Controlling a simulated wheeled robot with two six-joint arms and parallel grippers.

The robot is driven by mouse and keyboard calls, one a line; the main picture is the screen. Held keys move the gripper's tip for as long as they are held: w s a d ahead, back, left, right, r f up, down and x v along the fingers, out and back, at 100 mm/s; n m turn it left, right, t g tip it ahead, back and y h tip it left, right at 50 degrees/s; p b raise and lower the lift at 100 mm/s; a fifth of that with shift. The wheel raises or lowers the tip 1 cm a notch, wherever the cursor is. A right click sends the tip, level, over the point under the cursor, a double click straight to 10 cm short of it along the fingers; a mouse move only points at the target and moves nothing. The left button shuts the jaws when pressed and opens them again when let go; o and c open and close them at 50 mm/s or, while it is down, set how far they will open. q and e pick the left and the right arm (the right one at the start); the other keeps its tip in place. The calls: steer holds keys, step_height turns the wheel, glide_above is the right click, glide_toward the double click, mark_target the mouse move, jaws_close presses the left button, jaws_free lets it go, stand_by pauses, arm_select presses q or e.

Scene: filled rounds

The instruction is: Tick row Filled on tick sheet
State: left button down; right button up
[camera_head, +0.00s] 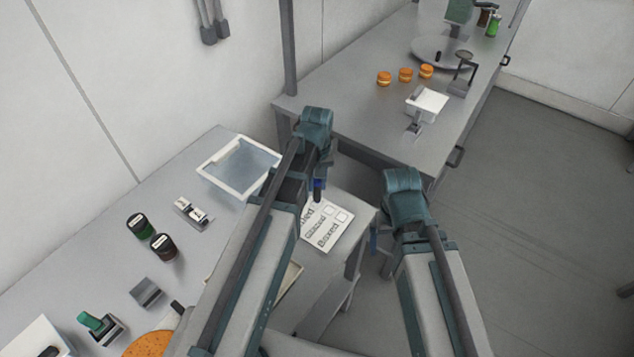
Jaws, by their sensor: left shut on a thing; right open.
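The tick sheet (323,240) is a white card lying at the right end of the near bench. It has printed rows and small square boxes; the boxes I can see look blank. My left arm covers its left part, and the word of the uppermost row is partly hidden. My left gripper (314,178) is shut on a small dark pen with a blue part (318,187), over the sheet's upper edge. I cannot tell whether the pen touches the sheet. My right gripper (382,250) is open and empty, to the right of the sheet, past the bench edge.
A white-rimmed tray (213,180) stands left of the sheet. Two dark jars (163,247), a green-handled stamp (97,324) and an orange round (150,344) are further left. Orange filled rounds (405,75) and a white box (427,103) stand on the far bench.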

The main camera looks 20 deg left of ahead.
arm_select(q)
steer(key=shift+f+b, duration=0.5)
steer(key=shift+b, duration=0.05)
stand_by(1.9)
steer(key=shift+s, duration=0.1)
steer(key=shift+r+p, duration=0.4)
steer(key=shift+p, duration=0.05)
step_height(320, 180, up, 6)
steer(key=p, duration=0.6)
steer(key=shift+r, duration=0.2)
steer(key=shift+f, duration=0.1)
